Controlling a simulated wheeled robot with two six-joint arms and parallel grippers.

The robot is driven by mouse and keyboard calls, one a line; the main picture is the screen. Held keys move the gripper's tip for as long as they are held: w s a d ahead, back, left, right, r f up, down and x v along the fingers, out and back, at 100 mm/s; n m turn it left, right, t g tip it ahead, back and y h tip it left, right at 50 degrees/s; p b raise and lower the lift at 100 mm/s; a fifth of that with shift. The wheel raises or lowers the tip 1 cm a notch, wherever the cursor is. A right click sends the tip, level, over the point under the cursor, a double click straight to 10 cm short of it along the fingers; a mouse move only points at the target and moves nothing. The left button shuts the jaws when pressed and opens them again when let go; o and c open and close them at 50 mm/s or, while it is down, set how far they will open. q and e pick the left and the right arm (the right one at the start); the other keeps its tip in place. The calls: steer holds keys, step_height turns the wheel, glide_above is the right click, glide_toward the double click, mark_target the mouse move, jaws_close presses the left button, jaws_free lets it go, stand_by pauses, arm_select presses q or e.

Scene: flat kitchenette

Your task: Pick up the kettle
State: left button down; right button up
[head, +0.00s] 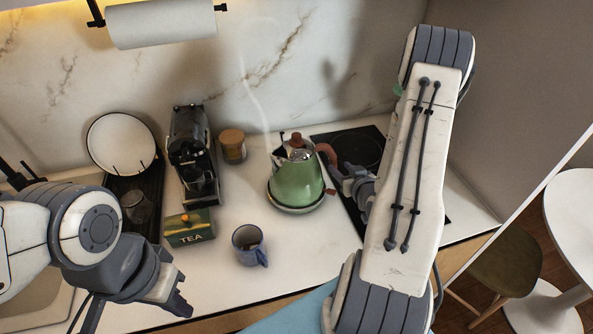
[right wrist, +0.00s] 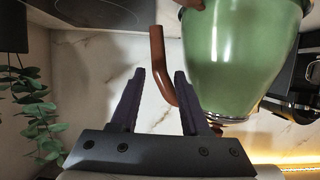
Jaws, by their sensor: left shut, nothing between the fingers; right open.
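The green kettle (head: 298,182) with a brown handle (head: 327,154) stands upright on its round base (head: 296,207) on the counter. Steam rises above it. In the right wrist view the kettle body (right wrist: 236,58) fills the upper right, and its handle (right wrist: 157,55) hangs between the fingertips of my right gripper (right wrist: 158,76). My right gripper (head: 342,174) is open at the kettle's right side; I cannot tell whether a finger touches the handle. My left gripper (head: 180,304) is shut and empty at the lower left, apart from the kettle.
A blue mug (head: 248,248) stands in front of the kettle. A tea box (head: 189,228), a coffee machine (head: 190,150) and a lidded jar (head: 232,146) stand to its left. A black hob (head: 362,148) lies behind and right. A plant (right wrist: 38,115) shows in the wrist view.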

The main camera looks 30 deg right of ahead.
mark_target(333, 161)
steer(key=b+x, duration=0.2)
steer(key=b, duration=0.1)
steer(key=shift+w+f, duration=0.25)
steer(key=shift+w, duration=0.05)
steer(key=shift+w+d+p, duration=0.15)
steer(key=shift+w+p, duration=0.5)
steer(key=shift+w, duration=0.3)
steer(key=p+x, duration=0.2)
steer(key=x, duration=0.2)
steer(key=shift+w+d+r+p, duration=0.1)
steer(key=shift+w+d+p, duration=0.1)
steer(key=shift+p, duration=0.2)
steer(key=shift+w+d+f, duration=0.1)
steer(key=shift+w+f, duration=0.25)
steer(key=shift+w, duration=0.2)
jaws_close()
steer(key=shift+r, duration=0.2)
